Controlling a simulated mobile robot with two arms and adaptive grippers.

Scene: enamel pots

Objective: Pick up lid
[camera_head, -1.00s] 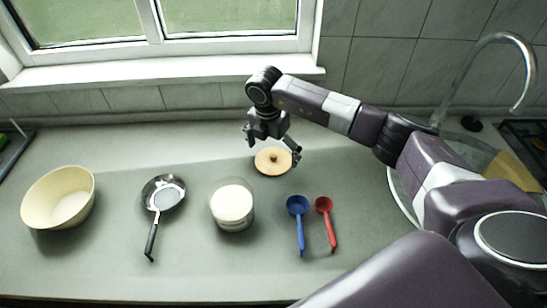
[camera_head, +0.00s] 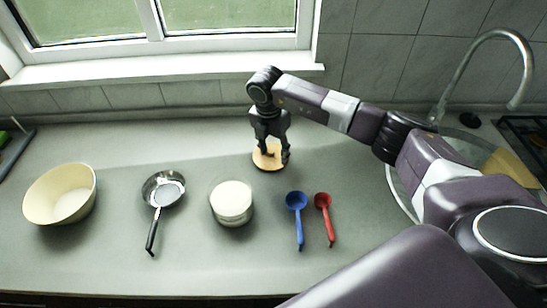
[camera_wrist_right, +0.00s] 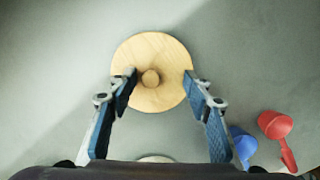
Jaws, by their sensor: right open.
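The lid (camera_head: 266,164) is a round, light wooden disc lying flat on the counter, near its back. In the right wrist view the lid (camera_wrist_right: 155,97) shows a small round knob (camera_wrist_right: 150,78) at its middle. My right gripper (camera_head: 271,158) points down over the lid and hides part of it in the head view. Its fingers are apart in the right wrist view (camera_wrist_right: 160,84), with the knob between them and nothing held. I cannot tell exactly how far the fingertips are above the lid. My left gripper is not in view.
A white-topped container (camera_head: 232,202) stands in front of the lid. A blue scoop (camera_head: 298,212) and a red scoop (camera_head: 325,212) lie to its right. A small pan (camera_head: 163,190) and a cream bowl (camera_head: 61,193) are left. A sink with a faucet (camera_head: 527,72) is right.

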